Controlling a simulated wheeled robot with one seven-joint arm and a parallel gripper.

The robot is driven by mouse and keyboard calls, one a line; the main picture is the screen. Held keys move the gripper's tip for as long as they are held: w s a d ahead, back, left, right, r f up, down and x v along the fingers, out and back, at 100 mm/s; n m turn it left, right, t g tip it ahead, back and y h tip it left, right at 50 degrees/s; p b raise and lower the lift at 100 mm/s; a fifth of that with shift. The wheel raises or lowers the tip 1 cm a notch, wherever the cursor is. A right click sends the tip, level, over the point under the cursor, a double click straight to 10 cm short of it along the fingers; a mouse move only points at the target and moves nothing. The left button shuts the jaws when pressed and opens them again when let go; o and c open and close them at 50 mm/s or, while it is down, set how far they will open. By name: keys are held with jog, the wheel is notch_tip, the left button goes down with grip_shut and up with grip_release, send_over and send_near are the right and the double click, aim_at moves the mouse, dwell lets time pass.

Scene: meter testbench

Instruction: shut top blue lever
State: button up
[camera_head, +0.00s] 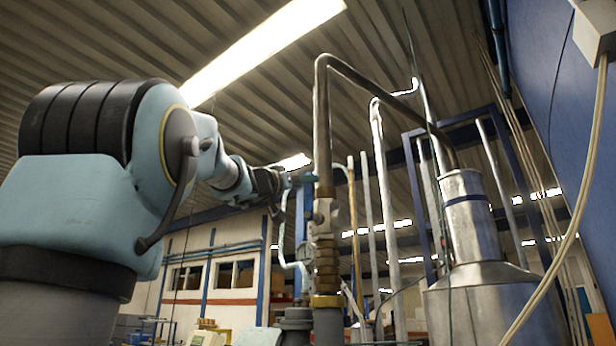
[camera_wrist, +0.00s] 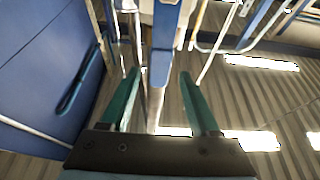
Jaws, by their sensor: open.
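A blue lever (camera_wrist: 163,40) hangs down from the top of the wrist view as a flat bar with a rounded end. Its end lies between the tips of my gripper (camera_wrist: 159,74), whose two green fingers stand apart on either side of it. I see gaps on both sides, so the fingers do not appear to grip it. In the head view my gripper (camera_head: 284,181) is beside the upper part of the vertical metal pipe (camera_head: 323,150). There the lever is too small and too close to the fingers to make out clearly.
A brass-fitted valve stack (camera_head: 326,250) stands below the pipe, which bends over to a large metal vessel (camera_head: 490,290) at right. Thin pipes and a blue frame stand behind. A blue wall (camera_head: 560,100) closes the right side.

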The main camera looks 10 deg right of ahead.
aim_at(309, 196)
jog(key=shift+p+x, duration=0.45)
jog(key=shift+x, duration=1.2)
grip_shut()
